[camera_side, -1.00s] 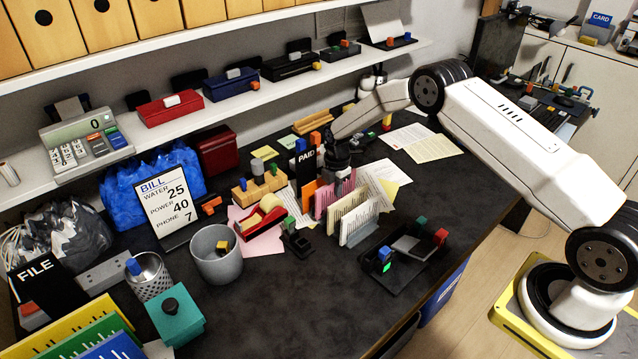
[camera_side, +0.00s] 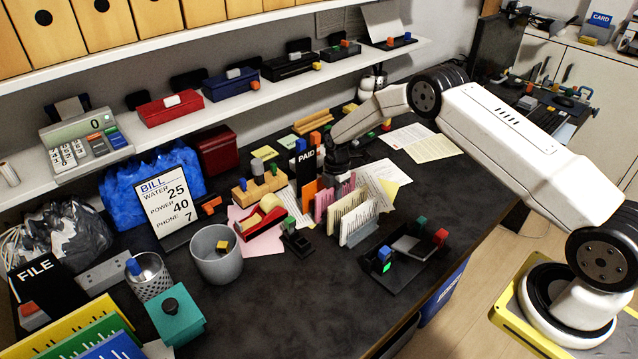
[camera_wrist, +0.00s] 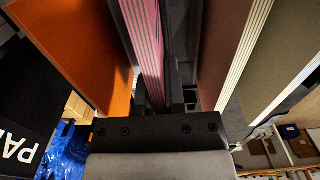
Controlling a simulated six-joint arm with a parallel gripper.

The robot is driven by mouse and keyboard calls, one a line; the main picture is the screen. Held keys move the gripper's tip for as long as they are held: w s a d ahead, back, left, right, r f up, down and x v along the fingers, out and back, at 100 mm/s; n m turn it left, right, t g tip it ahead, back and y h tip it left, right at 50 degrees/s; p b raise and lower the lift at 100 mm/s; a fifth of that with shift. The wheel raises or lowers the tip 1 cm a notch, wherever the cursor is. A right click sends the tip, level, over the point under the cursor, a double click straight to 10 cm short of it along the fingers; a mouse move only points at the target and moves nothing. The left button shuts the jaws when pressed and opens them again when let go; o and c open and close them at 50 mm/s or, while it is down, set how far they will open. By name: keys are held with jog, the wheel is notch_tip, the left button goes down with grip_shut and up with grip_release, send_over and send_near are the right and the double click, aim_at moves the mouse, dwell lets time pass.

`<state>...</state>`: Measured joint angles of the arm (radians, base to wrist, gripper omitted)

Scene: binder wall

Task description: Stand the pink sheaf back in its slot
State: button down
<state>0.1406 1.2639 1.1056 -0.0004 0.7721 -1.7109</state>
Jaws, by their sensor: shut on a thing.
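The pink sheaf (camera_side: 325,203) stands upright among the other files in the middle of the desk. In the wrist view its striped pink edge (camera_wrist: 143,45) runs up between an orange folder (camera_wrist: 75,45) and a brown-covered sheaf (camera_wrist: 222,45). My gripper (camera_side: 336,172) is at the sheaf's far top end, shut on it. In the wrist view my gripper (camera_wrist: 165,100) lies below the pink edge, with its fingers mostly hidden. The sheaf's foot and slot are hidden, so I cannot tell whether it is seated.
A cream sheaf (camera_side: 357,224) stands close in front. A black PAID file (camera_side: 306,163) stands behind the orange folder. A red tape dispenser (camera_side: 263,222) is to the left, and a black tray (camera_side: 402,262) is to the right. The front desk is fairly clear.

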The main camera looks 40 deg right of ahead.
jog(key=shift+f, duration=0.3)
dwell(0.5)
jog(key=c, duration=0.6)
grip_release()
jog(key=shift+r, duration=0.1)
jog(key=shift+r, duration=3.8)
